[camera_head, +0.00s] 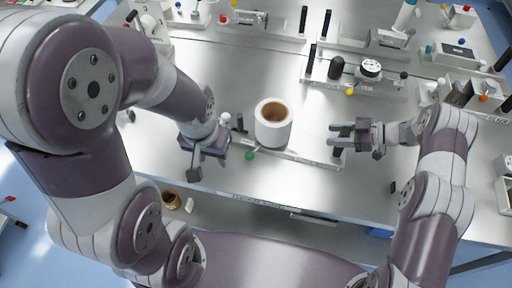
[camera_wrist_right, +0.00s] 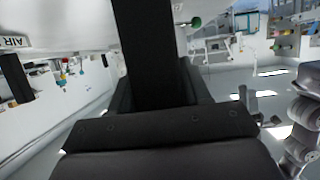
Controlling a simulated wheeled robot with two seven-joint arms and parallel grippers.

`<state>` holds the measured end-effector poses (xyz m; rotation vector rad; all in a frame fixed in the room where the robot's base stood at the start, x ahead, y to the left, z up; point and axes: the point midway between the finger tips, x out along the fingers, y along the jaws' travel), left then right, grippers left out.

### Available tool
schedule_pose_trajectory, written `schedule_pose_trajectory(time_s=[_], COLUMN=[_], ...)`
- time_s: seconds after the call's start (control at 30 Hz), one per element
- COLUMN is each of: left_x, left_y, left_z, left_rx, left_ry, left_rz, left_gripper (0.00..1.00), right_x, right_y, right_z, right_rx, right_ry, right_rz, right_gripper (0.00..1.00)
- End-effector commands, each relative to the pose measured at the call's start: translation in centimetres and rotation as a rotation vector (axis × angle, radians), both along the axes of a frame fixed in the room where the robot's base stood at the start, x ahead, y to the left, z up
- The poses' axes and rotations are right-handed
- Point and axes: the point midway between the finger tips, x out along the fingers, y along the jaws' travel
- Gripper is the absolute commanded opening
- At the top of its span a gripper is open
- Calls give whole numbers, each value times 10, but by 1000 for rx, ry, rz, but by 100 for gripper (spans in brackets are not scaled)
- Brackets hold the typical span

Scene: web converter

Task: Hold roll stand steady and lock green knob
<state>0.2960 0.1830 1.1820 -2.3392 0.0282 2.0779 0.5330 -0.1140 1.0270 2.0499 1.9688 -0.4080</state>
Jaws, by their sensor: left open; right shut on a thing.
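The roll stand (camera_head: 300,158) is a low, light grey base near the front edge of the table. A white roll (camera_head: 273,130) with a brown core stands upright on it. The grip itself is partly hidden.
Behind the roll, another stand (camera_head: 365,85) carries a black cylinder, a round disc and a yellow knob. More stands with black posts line the back and right. Bare tabletop (camera_head: 165,150) lies left of my left gripper.

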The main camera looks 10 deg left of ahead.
Motion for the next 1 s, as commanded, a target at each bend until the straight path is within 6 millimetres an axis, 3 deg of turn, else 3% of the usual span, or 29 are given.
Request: schedule_pose_trajectory(time_s=[1.0], left_x=[0], left_y=[0], left_z=[-10], left_rx=[0], left_ry=[0], left_rz=[0], left_gripper=[46], right_x=[-4], right_y=[0], right_z=[-13], right_rx=[-5], right_ry=[12], right_rz=[3], right_gripper=[0])
